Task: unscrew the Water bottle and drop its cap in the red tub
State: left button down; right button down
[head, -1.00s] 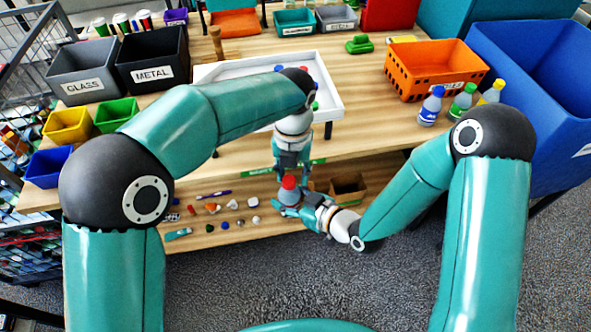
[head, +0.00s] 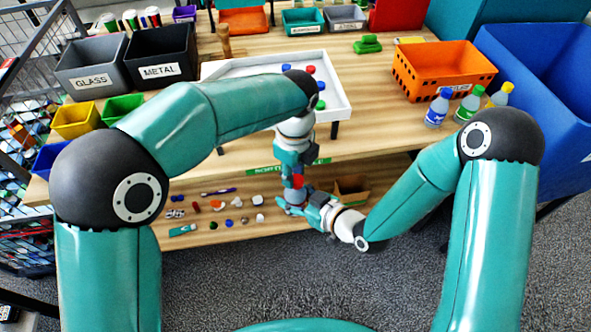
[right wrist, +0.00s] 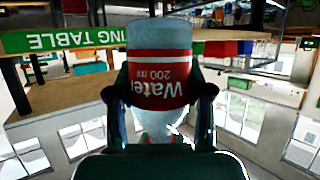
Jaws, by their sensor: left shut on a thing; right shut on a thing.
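The Water bottle (right wrist: 160,65) is clear, with a red label reading "Water" upside down in the right wrist view. My right gripper (right wrist: 160,100) is shut around its body. In the head view the bottle (head: 296,196) is small, in front of the sorting table's edge. My left gripper (head: 295,170) is directly above it, shut on its cap. A red patch shows between the grippers; the cap is mostly hidden by the fingers. A red tub (head: 393,14) stands at the back of the table, partly cut off by the picture's top edge.
A white tray (head: 342,112) with coloured caps lies behind my left gripper. An orange crate (head: 440,75), several bottles and a blue bin (head: 545,95) are to the right. Loose items lie on the lower shelf (head: 225,232), beside a cardboard box (head: 351,188).

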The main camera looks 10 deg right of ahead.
pick_arm(q)
jog(key=n, duration=0.4)
jog(key=shift+d, duration=0.1)
jog(key=n, duration=0.6)
jog(key=shift+s+n, duration=0.25)
jog(key=shift+n, duration=0.15)
jog(key=n, duration=0.6)
jog(key=shift+s+a, duration=0.15)
jog(key=shift+a, duration=0.05)
jog(key=n, duration=0.4)
jog(key=shift+s+n, duration=0.1)
jog(key=shift+n, duration=0.3)
jog(key=n, duration=0.4)
jog(key=shift+s+d+n+y, duration=0.1)
jog(key=shift+d+n+y, duration=0.1)
jog(key=shift+n+y, duration=0.1)
jog(key=n, duration=0.4)
jog(key=shift+d, duration=0.15)
jog(key=n, duration=0.4)
jog(key=shift+d+r+n, duration=0.1)
jog(key=shift+d+n, duration=0.1)
jog(key=shift+n, duration=0.2)
jog(key=n, duration=0.6)
jog(key=shift+d+g, duration=0.2)
jog(key=shift+g, duration=0.1)
jog(key=shift+r, duration=0.2)
